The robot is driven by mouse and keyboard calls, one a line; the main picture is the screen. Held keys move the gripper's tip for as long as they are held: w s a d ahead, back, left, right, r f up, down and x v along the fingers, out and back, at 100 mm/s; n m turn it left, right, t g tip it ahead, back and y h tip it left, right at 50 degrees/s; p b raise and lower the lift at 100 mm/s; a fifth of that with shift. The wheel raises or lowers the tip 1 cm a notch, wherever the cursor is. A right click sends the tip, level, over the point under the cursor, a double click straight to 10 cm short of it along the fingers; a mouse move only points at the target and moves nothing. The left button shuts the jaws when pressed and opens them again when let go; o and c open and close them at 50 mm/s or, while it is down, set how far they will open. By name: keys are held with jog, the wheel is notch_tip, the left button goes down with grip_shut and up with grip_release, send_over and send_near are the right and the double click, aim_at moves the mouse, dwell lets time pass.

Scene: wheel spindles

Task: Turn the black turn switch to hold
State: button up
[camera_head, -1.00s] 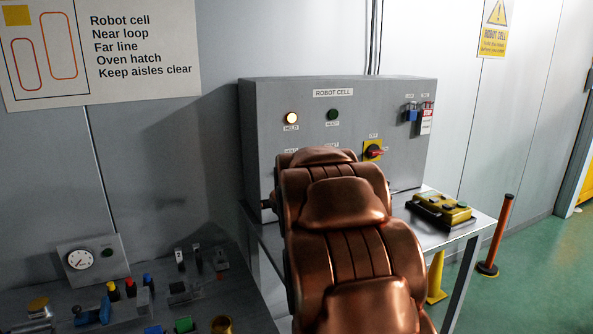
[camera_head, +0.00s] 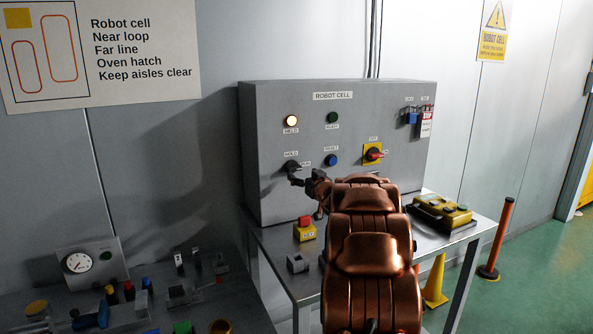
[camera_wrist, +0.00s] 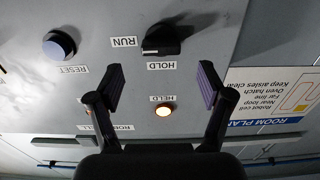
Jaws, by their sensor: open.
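The black turn switch (camera_head: 293,168) is on the left of the grey ROBOT CELL panel, between a HOLD label above it and a RUN label to its right. In the wrist view, which is upside down, the switch (camera_wrist: 165,40) is just beyond my fingertips, with HOLD below it and RUN to its left. Which label its handle points to is hard to tell. My gripper (camera_wrist: 160,80) is open and empty, its fingers spread wide. In the head view my gripper (camera_head: 304,183) is close to the switch and partly covers its lower side.
A lit HELD lamp (camera_head: 291,121) is above the switch. A blue RESET button (camera_head: 331,160) and a red-and-yellow rotary switch (camera_head: 373,154) are to its right. A yellow-and-red button box (camera_head: 304,229) and a yellow pendant (camera_head: 441,213) rest on the table (camera_head: 268,243) below.

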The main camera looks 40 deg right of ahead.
aim_at(296, 170)
jog(key=shift+p+x, duration=0.65)
jog(key=shift+x, duration=2.3)
jog(key=shift+c, duration=0.4)
jog(key=c, duration=1.1)
jog(key=shift+d+f+n+b, duration=0.1)
jog(key=shift+n+b, duration=2.55)
jog(key=shift+n, duration=1.75)
jog(key=shift+f+n+b, duration=0.1)
jog(key=shift+n+b, duration=2.5)
jog(key=shift+n, duration=1.8)
